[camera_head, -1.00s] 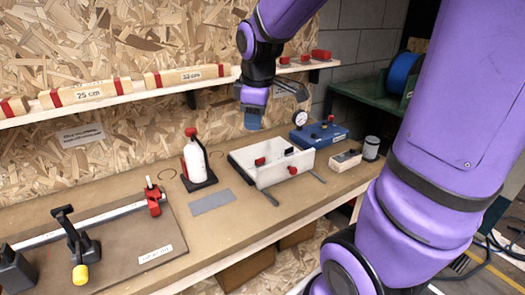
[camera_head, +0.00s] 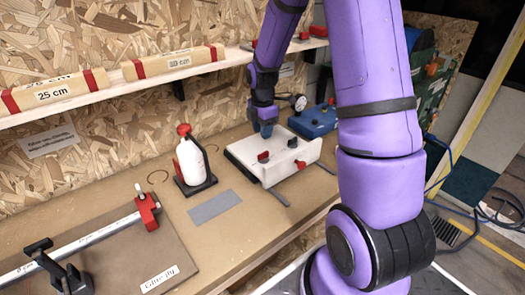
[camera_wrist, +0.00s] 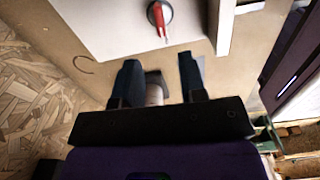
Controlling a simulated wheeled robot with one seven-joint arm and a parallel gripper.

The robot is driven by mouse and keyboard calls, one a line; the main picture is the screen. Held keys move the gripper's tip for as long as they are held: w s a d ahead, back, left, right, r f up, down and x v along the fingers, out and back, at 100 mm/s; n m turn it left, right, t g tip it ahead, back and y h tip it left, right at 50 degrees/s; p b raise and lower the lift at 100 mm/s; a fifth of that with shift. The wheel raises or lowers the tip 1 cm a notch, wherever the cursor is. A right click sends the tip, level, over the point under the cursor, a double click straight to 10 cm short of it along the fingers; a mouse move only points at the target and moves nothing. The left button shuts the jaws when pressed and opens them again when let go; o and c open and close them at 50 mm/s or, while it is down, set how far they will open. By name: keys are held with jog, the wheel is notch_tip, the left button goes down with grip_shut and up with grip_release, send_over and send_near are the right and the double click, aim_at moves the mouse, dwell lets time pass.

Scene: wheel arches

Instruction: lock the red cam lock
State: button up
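A white block fixture (camera_head: 285,172) stands on the bench and carries small red parts. One red part (camera_head: 263,156) is at its left, and another (camera_head: 301,164) is on its front right. In the wrist view a red lever (camera_wrist: 159,22) on a round grey base sits on the white surface (camera_wrist: 110,22); I cannot tell which red part it is. My gripper (camera_head: 267,131) points down near the back of the block. Its two fingers (camera_wrist: 160,75) are apart in the wrist view, with the lever beyond their tips and nothing clamped.
A white bottle (camera_head: 191,160) with a red cap stands in a black holder left of the block. A grey plate (camera_head: 215,206) lies in front of it. A blue box (camera_head: 312,122) is behind to the right. A shelf with wooden bars (camera_head: 172,63) runs above.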

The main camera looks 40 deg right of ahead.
aim_at(262, 153)
notch_tip(262, 153, down, 9)
jog(key=shift+f, duration=0.1)
dwell(0.3)
grip_shut()
